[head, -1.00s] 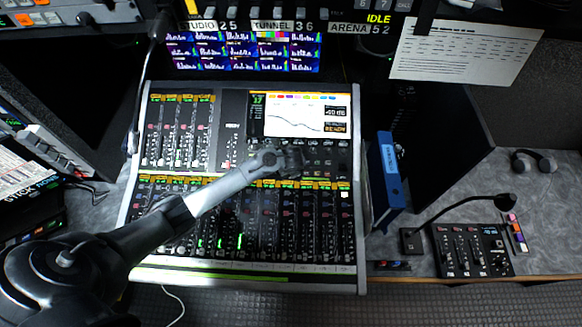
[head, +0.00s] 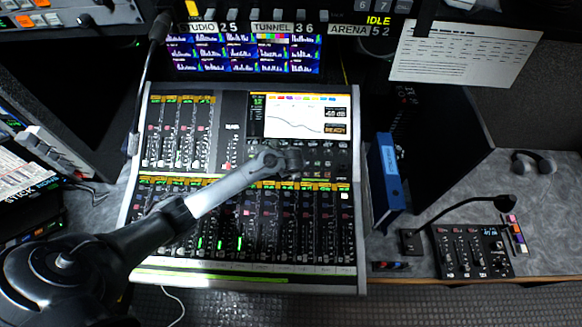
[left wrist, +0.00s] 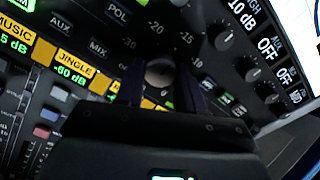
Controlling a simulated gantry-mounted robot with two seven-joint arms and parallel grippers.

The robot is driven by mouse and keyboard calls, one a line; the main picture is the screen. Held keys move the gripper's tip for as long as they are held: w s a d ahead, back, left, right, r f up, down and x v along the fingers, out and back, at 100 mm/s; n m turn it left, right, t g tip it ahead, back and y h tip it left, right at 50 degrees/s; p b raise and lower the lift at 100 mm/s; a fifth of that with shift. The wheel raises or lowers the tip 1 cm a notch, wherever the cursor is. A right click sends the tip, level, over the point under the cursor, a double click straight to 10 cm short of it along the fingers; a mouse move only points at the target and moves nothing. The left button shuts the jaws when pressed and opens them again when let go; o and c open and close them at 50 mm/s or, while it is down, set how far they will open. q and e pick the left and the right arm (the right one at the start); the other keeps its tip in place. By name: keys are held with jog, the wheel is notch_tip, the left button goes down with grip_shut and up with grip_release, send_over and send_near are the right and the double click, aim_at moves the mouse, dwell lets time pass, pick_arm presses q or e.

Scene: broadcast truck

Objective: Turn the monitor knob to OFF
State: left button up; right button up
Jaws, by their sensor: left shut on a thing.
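The monitor knob (left wrist: 159,72) is a round grey-topped knob on the mixing console (head: 130,255). In the left wrist view, scale marks such as -30, -20 and -15 lie around it. My left gripper (left wrist: 160,80) is shut on the knob, with one dark finger on each side. I cannot make out where the knob's pointer stands. In the head view my left gripper (head: 294,161) is over the console's right part, just below its screen (head: 293,115), and hides the knob. My right gripper is not in view.
Other small knobs (left wrist: 223,37) sit close to the right of the gripped one. Faders fill the console below. A blue binder (head: 389,172) stands right of the console. A gooseneck microphone (head: 440,215) and a small control box (head: 473,251) are farther right.

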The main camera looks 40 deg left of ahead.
pick_arm(q)
jog(key=shift+r+n+p, duration=0.15)
jog(key=shift+n+p, duration=0.6)
jog(key=shift+n, duration=0.35)
jog(key=n+p, duration=0.1)
jog(key=n, duration=0.2)
jog(key=shift+n+p, duration=0.3)
jog(key=shift+p, duration=0.1)
jog(key=n+p, duration=0.1)
jog(key=n, duration=0.2)
jog(key=shift+w+n+p, duration=0.1)
jog(key=shift+n+p, duration=0.2)
jog(key=shift+n, duration=0.1)
jog(key=n+p, duration=0.1)
jog(key=n, duration=0.2)
jog(key=shift+n, duration=0.3)
jog(key=n+p, duration=0.2)
jog(key=n, duration=0.4)
jog(key=shift+w+g, duration=0.1)
jog(key=shift+g, duration=0.2)
jog(key=n, duration=0.3)
jog(key=shift+n, duration=0.4)
jog(key=shift+a+n+h+p, duration=0.15)
jog(key=shift+n+h+p, duration=0.2)
jog(key=shift+n, duration=1.45)
